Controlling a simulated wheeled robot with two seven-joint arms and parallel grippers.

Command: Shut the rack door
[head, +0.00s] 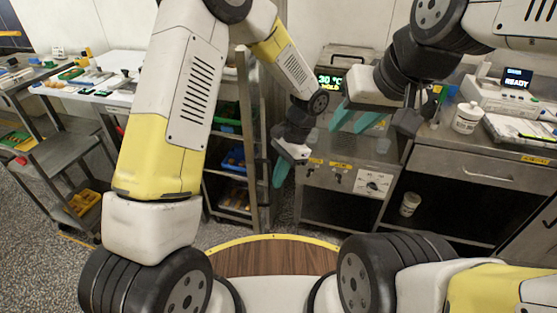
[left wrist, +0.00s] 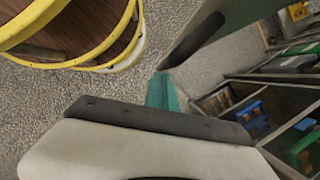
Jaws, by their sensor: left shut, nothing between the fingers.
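The rack (head: 229,131) stands left of centre in the head view, its shelves of trays exposed. A tall narrow pale upright (head: 246,130) at its front looks like the rack door seen nearly edge-on, standing open. In the left wrist view a grey-green panel (left wrist: 245,22) with a dark bar, probably the door and its handle, crosses the top. My left gripper (head: 279,174) is shut and empty, just right of the upright; its teal fingertips (left wrist: 161,92) also show in the left wrist view, and I cannot tell whether they touch the panel. My right gripper (head: 355,119) is open and empty, before the counter.
A steel counter with a control panel (head: 373,183) stands right of the rack, with a white tub (head: 466,117) on top. A grey cart (head: 62,165) stands at the left. A round wooden top with yellow rim (head: 280,239) is in front. Speckled floor lies open between.

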